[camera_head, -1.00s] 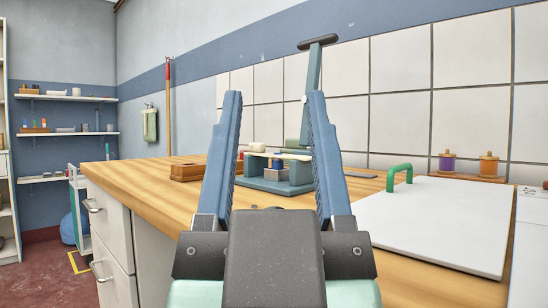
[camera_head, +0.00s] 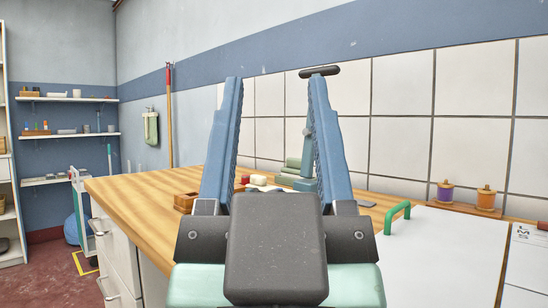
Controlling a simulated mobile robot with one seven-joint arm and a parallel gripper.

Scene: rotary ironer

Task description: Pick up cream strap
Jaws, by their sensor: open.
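My gripper (camera_head: 276,80) is open and empty, its two blue fingers pointing up and away in the middle of the view. Beyond it on the wooden counter stands the blue-grey rotary ironer, with its dark-topped lever (camera_head: 320,71) rising behind the right finger. Most of the ironer is hidden behind my gripper's dark body. I cannot make out the cream strap clearly; a pale flat piece showed on the ironer earlier, and that spot is now mostly covered. Folded green cloths (camera_head: 293,163) and a small cream item (camera_head: 258,180) show between the fingers.
The wooden counter (camera_head: 150,190) has free room at left, with a small wooden box (camera_head: 185,202) on it. A white board (camera_head: 450,245) and green handle (camera_head: 397,217) lie at right. Purple (camera_head: 445,192) and orange (camera_head: 486,198) spools stand by the tiled wall.

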